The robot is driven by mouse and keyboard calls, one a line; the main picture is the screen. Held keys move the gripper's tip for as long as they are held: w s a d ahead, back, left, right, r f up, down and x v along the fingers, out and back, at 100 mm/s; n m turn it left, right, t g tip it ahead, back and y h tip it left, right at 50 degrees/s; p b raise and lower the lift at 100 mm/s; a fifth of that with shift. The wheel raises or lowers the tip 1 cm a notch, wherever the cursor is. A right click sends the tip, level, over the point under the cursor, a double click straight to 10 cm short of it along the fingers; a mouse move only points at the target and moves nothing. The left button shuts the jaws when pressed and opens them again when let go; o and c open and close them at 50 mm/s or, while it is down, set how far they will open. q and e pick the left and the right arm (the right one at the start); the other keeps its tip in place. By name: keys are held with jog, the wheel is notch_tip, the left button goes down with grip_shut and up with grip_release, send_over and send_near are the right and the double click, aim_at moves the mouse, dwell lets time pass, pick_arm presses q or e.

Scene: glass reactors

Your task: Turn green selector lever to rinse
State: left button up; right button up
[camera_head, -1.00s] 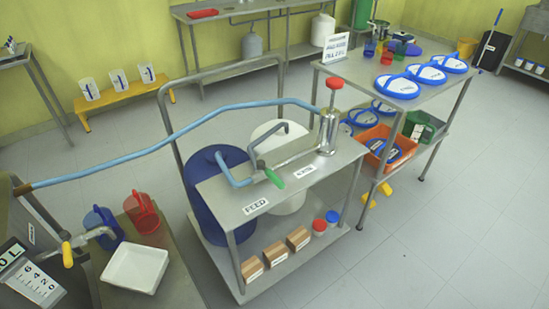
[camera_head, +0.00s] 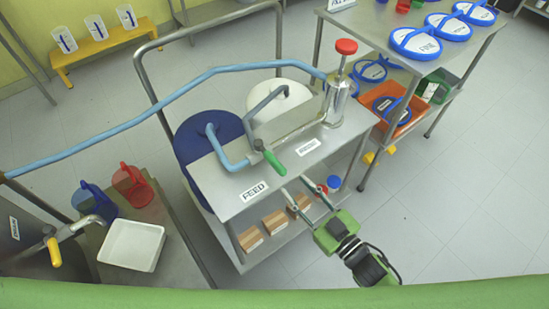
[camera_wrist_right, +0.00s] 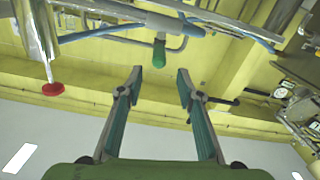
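The green selector lever (camera_head: 274,162) sits on the steel cart top, its grip pointing toward the front edge between the FEED label (camera_head: 254,191) and a second label (camera_head: 308,147) too small to read. My right gripper (camera_head: 294,185) is open and empty, just in front of the cart's edge, with its fingers pointing toward the lever. In the right wrist view, the green grip (camera_wrist_right: 159,54) appears beyond the gap between the open fingertips (camera_wrist_right: 159,72), apart from them. My left gripper is not in view.
A red-topped steel pump (camera_head: 341,92) stands right of the lever, and a blue hose (camera_head: 150,113) runs left from it. Cartons (camera_head: 275,221) sit on the lower shelf. A shelf rack (camera_head: 405,75) with blue-rimmed lids stands at right.

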aim_at(268, 156)
jog(key=x, duration=1.1)
jog(key=shift+f+p, duration=0.1)
jog(key=shift+p, duration=0.3)
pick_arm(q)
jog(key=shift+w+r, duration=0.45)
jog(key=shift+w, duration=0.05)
pick_arm(e)
jog(key=shift+d, duration=0.1)
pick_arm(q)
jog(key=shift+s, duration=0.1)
pick_arm(e)
grip_shut()
